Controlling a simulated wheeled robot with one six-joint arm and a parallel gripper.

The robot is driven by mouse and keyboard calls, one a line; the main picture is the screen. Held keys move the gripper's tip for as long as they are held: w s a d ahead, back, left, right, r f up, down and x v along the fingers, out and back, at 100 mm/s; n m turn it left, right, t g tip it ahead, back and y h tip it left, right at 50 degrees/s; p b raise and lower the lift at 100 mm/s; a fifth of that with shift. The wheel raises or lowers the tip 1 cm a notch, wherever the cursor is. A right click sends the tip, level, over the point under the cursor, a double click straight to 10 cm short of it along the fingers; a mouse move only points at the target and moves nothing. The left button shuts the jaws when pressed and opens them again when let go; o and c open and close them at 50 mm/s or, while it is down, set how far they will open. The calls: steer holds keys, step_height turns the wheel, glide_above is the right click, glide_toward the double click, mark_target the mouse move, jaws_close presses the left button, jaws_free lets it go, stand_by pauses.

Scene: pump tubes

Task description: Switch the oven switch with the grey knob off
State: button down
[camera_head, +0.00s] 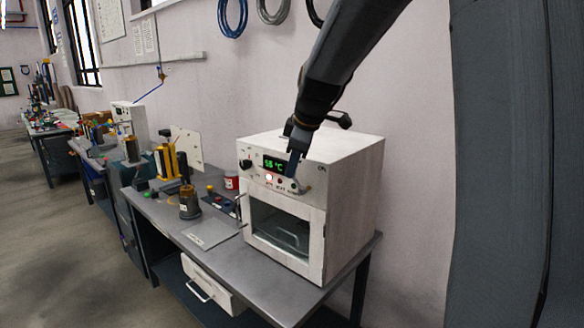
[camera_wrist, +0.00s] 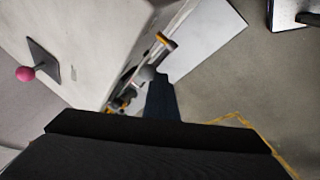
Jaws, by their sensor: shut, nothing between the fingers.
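The white oven (camera_head: 346,190) stands on the grey workbench, its green display (camera_head: 274,163) lit. My gripper (camera_head: 293,168) is in front of the control panel, just right of the display, fingers pointing down. In the wrist view my gripper (camera_wrist: 161,98) shows as a dark, closed finger shape with nothing held. A round grey knob (camera_wrist: 147,73) shows right at the fingertips; I cannot tell whether they touch it. A switch with a pink ball knob (camera_wrist: 25,73) on a dark square plate stands apart at the left. My gripper partly covers the right of the panel in the head view.
A black dial (camera_head: 246,164) is at the panel's left end. The oven's glass door (camera_head: 280,228) is closed below. A copper-coloured spool (camera_head: 189,203) and a flat grey plate (camera_head: 210,233) lie left of the oven. The wall is close behind.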

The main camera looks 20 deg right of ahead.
steer(key=shift+d, duration=0.2)
steer(key=s+a+r+b, duration=0.1)
steer(key=s+r+b, duration=0.1)
steer(key=s+r, duration=0.7)
steer(key=s+a+f+m+g, duration=0.1)
steer(key=s+f+m, duration=0.3)
steer(key=f, duration=0.6)
steer(key=s+a+f+m+g, duration=0.1)
steer(key=s+f+m, duration=0.3)
steer(key=s+f, duration=0.4)
steer(key=s+a+f+m+g+h, duration=0.1)
steer(key=s+f+m, duration=0.3)
steer(key=f, duration=0.8)
steer(key=shift+s+f+g, duration=0.15)
steer(key=shift+s+g, duration=0.55)
steer(key=shift+s, duration=0.35)
